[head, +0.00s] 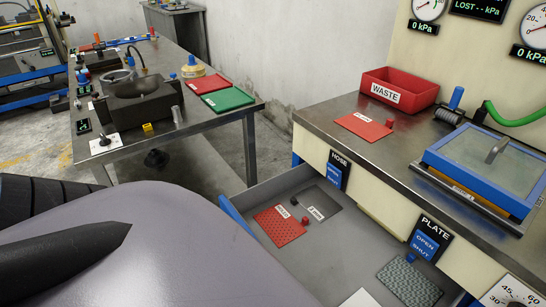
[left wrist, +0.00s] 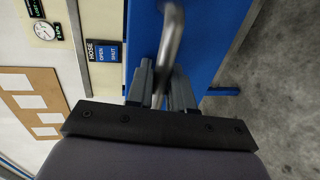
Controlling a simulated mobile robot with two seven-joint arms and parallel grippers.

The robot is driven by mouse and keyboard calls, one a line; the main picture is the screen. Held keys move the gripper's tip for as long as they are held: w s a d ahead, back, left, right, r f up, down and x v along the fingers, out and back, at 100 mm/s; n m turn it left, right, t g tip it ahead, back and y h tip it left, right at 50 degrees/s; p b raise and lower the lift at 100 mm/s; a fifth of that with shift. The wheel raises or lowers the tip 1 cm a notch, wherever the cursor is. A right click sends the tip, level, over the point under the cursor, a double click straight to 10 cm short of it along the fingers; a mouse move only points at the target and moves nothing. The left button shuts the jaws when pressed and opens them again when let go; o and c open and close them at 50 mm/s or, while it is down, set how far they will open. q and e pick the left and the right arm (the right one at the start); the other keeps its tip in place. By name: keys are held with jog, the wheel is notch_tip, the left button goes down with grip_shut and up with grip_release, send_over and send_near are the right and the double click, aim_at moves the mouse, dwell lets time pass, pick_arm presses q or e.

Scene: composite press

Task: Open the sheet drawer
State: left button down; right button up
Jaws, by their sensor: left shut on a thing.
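The sheet drawer (head: 344,245) stands open below the steel bench in the head view. A red sheet (head: 281,227), a dark sheet (head: 317,203), a grey woven sheet (head: 408,281) and part of a white sheet (head: 360,298) lie inside. The edge of its blue front (head: 236,214) shows beside my large grey arm, which hides the rest. In the left wrist view, my left gripper (left wrist: 163,88) is shut on the metal handle (left wrist: 171,38) of the blue drawer front (left wrist: 215,45). My right gripper is not in view.
The steel bench (head: 318,118) carries a red WASTE bin (head: 400,90), a red sheet (head: 364,127) and a blue-framed glass plate (head: 490,155). Another table (head: 140,140) with tools and trays stands at the left. Bare floor shows right of the drawer front in the wrist view.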

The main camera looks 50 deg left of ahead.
pick_arm(q)
jog(key=shift+s, duration=0.25)
jog(key=c, duration=1.2)
grip_release()
jog(key=shift+o, duration=0.2)
jog(key=v, duration=0.7)
jog(key=shift+s+a, duration=0.15)
